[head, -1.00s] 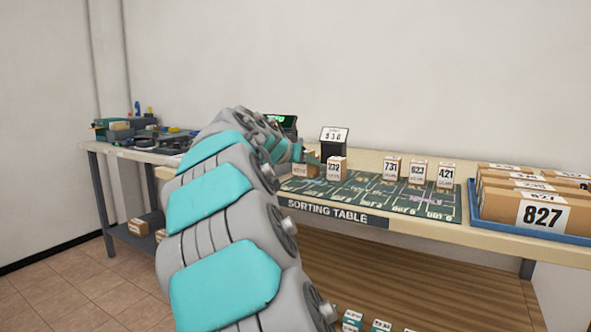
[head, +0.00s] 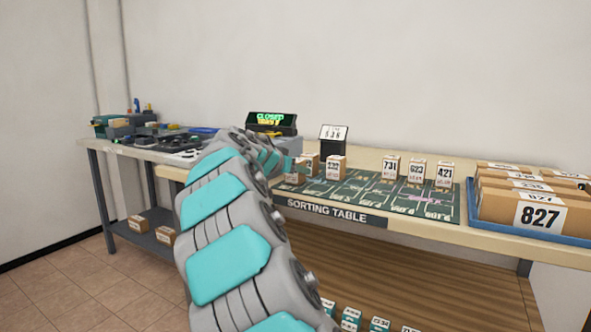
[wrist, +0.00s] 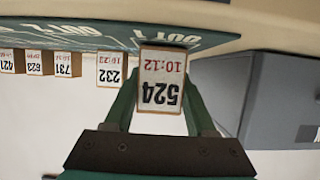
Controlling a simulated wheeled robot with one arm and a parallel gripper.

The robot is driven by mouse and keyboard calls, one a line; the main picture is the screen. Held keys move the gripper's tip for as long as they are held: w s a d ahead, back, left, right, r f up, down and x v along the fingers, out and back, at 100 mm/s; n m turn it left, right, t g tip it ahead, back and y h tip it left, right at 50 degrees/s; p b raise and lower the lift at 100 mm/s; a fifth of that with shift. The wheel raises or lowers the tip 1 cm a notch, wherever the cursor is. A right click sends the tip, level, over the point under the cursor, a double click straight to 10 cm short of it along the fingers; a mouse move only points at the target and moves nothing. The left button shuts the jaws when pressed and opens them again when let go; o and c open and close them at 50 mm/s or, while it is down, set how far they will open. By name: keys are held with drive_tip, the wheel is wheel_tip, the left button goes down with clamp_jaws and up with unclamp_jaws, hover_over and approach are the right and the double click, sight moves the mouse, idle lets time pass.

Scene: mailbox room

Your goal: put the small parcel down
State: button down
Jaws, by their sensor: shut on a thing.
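The small parcel (wrist: 160,92), a brown box with a white label reading 524, is between the two dark green fingers of my gripper (wrist: 161,98). The wrist picture is upside down. In the head view the parcel (head: 310,161) shows at the left end of the green sorting mat (head: 350,190), just left of parcel 232 (head: 335,167). My gripper (head: 297,165) is shut on it and partly hidden by my wrist. The parcel looks upright at the mat. I cannot tell whether its base touches it.
Parcels 731 (head: 390,168), 623 (head: 416,173) and 421 (head: 444,176) stand farther right on the mat. A blue tray (head: 545,234) with larger boxes is at the right. A black number stand (head: 333,140) and a lit sign (head: 272,123) stand behind. Mat space lies between 232 and 731.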

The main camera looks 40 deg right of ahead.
drive_tip(key=shift+f+b, duration=0.25)
drive_tip(key=shift+b, duration=0.05)
drive_tip(key=shift+c, duration=1.1)
unclamp_jaws()
drive_tip(key=shift+r, duration=0.1)
drive_tip(key=shift+r+p, duration=0.3)
drive_tip(key=shift+p, duration=0.1)
drive_tip(key=b+v, duration=0.1)
drive_tip(key=v, duration=1.1)
drive_tip(key=shift+b, duration=0.35)
drive_tip(key=shift+s+f, duration=0.1)
